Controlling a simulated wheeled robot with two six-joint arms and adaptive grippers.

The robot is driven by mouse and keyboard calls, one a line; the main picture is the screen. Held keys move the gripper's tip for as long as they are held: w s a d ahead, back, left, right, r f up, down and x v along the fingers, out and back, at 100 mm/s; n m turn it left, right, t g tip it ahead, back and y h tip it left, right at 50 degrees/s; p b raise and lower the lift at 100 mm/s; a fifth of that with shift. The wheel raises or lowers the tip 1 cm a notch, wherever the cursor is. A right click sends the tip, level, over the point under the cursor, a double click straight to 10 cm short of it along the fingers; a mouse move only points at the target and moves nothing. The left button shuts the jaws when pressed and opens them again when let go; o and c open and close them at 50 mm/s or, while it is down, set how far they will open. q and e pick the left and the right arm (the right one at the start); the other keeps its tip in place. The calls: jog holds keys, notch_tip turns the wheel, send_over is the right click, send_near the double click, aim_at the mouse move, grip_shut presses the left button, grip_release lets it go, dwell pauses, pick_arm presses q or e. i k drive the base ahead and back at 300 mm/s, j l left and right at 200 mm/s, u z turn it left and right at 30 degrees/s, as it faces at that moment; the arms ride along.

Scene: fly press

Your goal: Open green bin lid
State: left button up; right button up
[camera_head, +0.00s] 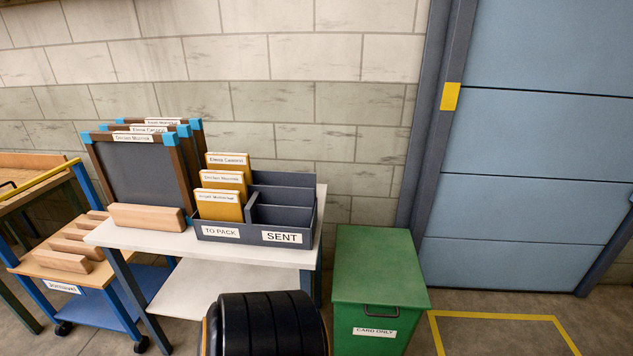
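The green bin (345,328) stands on the floor to the right of the white table. Its green lid (378,265) lies flat and closed on top. A dark handle (381,311) sits at the lid's front edge, above a white label reading "CARD ONLY" (375,332). The bin's lower part is cut off by the bottom of the view. Neither of my grippers is in view.
The white table (180,246) holds a divided grey tray (255,254) with yellow card packs, and framed boards. A dark banded shape I cannot identify rises at the bottom centre. Yellow floor tape (495,316) marks clear floor right of the bin.

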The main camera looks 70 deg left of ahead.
aim_at(374, 266)
jog(key=u, duration=1.75)
